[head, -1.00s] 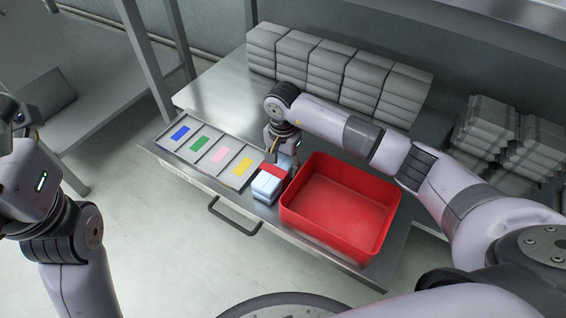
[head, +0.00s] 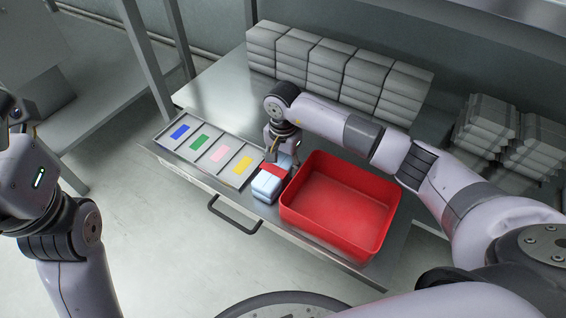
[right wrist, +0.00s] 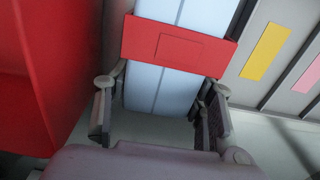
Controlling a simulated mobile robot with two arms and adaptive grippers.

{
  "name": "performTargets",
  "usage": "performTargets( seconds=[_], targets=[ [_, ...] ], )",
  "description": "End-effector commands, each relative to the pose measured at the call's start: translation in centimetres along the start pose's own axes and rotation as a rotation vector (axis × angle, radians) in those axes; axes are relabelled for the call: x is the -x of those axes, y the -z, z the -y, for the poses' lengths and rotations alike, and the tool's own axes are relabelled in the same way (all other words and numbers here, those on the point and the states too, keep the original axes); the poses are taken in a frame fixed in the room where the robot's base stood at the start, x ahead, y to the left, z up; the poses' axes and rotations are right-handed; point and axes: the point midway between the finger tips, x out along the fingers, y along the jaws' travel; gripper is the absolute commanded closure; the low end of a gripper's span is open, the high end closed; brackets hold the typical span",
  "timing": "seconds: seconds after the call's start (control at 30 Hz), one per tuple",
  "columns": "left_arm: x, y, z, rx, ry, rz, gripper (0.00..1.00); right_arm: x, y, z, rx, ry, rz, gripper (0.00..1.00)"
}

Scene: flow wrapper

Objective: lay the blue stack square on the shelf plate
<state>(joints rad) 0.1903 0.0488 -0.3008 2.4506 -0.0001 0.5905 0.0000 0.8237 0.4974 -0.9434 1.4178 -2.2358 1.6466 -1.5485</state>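The blue stack (head: 266,187) is pale blue with a red band around it. It sits on the steel worktop between the red bin and a grey plate with coloured patches (head: 218,151). My right gripper (head: 283,158) points down over the stack's far end. In the right wrist view the stack (right wrist: 158,92) lies between the two fingers (right wrist: 160,118), one along each side. The fingers are very close to its sides; whether they press on it I cannot tell. I cannot say for sure which surface is the shelf plate. My left gripper is outside the view.
The red bin (head: 341,211) stands right beside the stack, its wall close to my right gripper. Several grey stacks (head: 335,65) line the back of the worktop, and more grey packs (head: 487,125) lie at the right. A drawer handle (head: 233,217) sticks out in front.

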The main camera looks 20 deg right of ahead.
Motion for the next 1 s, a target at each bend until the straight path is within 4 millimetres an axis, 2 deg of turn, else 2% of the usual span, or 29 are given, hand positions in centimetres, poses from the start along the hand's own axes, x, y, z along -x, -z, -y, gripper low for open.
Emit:
performTargets(
  seconds=[0.3, 0.67, 0.77, 1.0],
  targets=[
    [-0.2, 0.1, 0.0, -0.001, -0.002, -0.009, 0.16, 0.0, 0.0, 0.0, 0.0, 0.0, 0.0, 0.28],
    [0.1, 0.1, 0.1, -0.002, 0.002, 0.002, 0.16, 0.5, 0.0, 0.0, 0.0, 0.001, -0.001, 0.28],
    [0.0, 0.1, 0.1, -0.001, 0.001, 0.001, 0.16, 1.7, 0.1, 0.1, 0.0, 0.004, -0.001, 0.28],
    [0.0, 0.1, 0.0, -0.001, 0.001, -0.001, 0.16, 6.8, 0.1, 0.1, 0.001, 0.004, -0.004, 0.28]
  ],
)
